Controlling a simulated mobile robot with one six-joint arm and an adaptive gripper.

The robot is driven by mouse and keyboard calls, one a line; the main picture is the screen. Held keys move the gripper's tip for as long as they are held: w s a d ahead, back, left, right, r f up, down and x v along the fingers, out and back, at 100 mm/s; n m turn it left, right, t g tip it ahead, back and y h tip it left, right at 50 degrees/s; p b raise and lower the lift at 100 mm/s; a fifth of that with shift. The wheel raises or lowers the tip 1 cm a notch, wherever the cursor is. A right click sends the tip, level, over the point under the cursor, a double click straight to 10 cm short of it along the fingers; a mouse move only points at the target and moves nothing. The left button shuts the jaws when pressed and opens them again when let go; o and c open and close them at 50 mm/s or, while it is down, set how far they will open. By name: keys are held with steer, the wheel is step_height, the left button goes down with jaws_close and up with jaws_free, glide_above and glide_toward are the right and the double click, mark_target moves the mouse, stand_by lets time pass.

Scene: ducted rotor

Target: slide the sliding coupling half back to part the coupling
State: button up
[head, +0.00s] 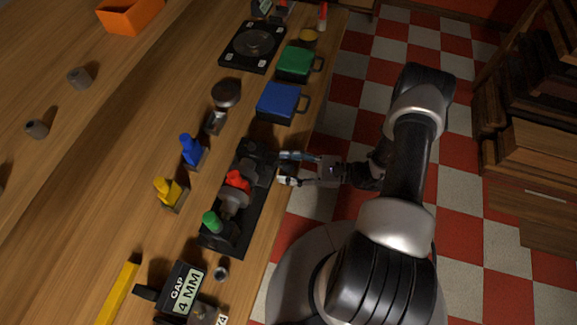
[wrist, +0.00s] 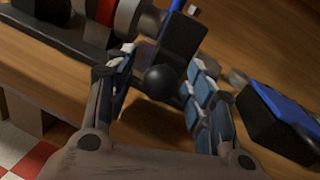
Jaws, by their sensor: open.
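A black coupling rig (head: 221,237) lies along the table's front edge. It carries a red part (head: 237,180), a green-topped part (head: 211,220) and grey round coupling pieces (head: 234,199). Which piece is the sliding coupling half is not clear. My gripper (head: 283,168) is at the rig's table-edge side, near its far end. In the wrist view my gripper (wrist: 166,62) is open, with a black ball knob (wrist: 160,83) between its fingers and a black block (wrist: 183,38) just behind. The red part (wrist: 102,11) and grey metal (wrist: 149,20) show at the upper left.
A blue box (head: 278,103) and a green box (head: 296,64) stand beyond the rig along the edge. Blue (head: 191,150) and yellow (head: 169,192) pieces stand left of it. A "GAP 4 MM" sign (head: 183,287) is nearer. The left tabletop is mostly clear.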

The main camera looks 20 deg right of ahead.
jaws_close()
stand_by(0.6)
